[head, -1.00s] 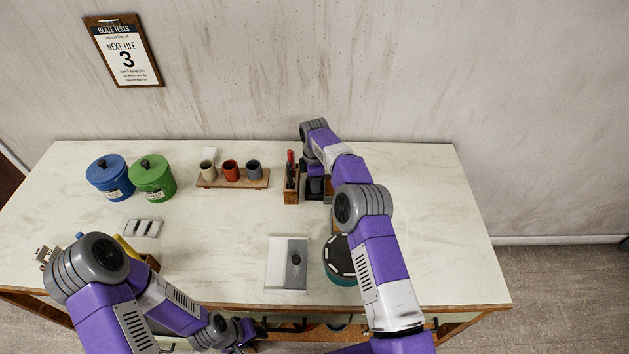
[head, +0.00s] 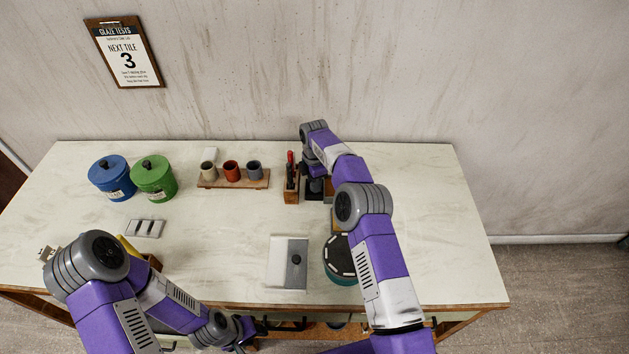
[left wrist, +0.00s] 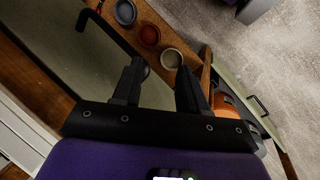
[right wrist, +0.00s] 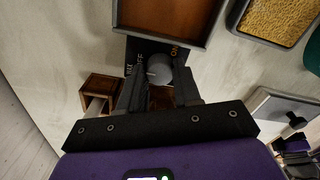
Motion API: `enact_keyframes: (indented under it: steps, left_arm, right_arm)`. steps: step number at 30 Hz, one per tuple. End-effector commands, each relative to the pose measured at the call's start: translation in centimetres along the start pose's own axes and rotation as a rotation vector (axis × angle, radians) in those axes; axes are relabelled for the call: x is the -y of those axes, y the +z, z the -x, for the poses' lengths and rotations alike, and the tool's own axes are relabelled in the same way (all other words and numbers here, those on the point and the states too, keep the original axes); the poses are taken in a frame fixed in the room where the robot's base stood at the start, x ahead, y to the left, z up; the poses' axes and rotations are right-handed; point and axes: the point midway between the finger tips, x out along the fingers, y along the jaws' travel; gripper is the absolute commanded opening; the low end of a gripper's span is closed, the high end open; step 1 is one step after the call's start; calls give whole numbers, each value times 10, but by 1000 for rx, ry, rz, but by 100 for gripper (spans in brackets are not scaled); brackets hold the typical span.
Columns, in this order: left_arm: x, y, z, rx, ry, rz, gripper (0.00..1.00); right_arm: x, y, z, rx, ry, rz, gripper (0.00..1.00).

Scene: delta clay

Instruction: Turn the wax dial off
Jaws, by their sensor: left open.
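The wax dial (right wrist: 158,70) is a round grey knob on a dark panel marked OFF on its left and ON on its right in the right wrist view. A small pale mark shows on its left side. My right gripper (right wrist: 160,78) has its fingers on either side of the knob, with no clear gap to it. In the head view my right gripper (head: 314,174) is above the dark panel, and the arm hides part of it. My left gripper (head: 243,338) is low at the table's front edge; in the left wrist view its fingers (left wrist: 158,72) are apart and empty.
A wooden tool holder (head: 291,190) stands just left of the dial panel. A board (head: 232,184) with three cups is further left. Blue (head: 110,178) and green (head: 153,178) lidded pots stand at the left. A round teal-sided container (head: 340,260) is in front.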

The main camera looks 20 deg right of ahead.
Motion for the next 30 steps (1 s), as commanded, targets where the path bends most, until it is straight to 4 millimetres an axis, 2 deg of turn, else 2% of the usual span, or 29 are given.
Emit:
enact_keyframes:
  steps: [1,5,14,17,24,30]
  left_arm:
    - [0,0,0,0,0,0,43]
    - [0,0,0,0,0,0,43]
    - [0,0,0,0,0,0,43]
    - [0,0,1,0,0,0,43]
    - [-2,0,4,0,0,0,43]
    - [-3,0,8,0,0,0,43]
  right_arm:
    - [0,0,0,0,0,0,39]
    - [0,0,0,1,0,0,58]
    - [0,0,2,1,1,-1,58]
    - [-1,0,12,1,3,-1,58]
    - [-1,0,53,0,4,-1,58]
    - [0,0,74,0,1,-1,58]
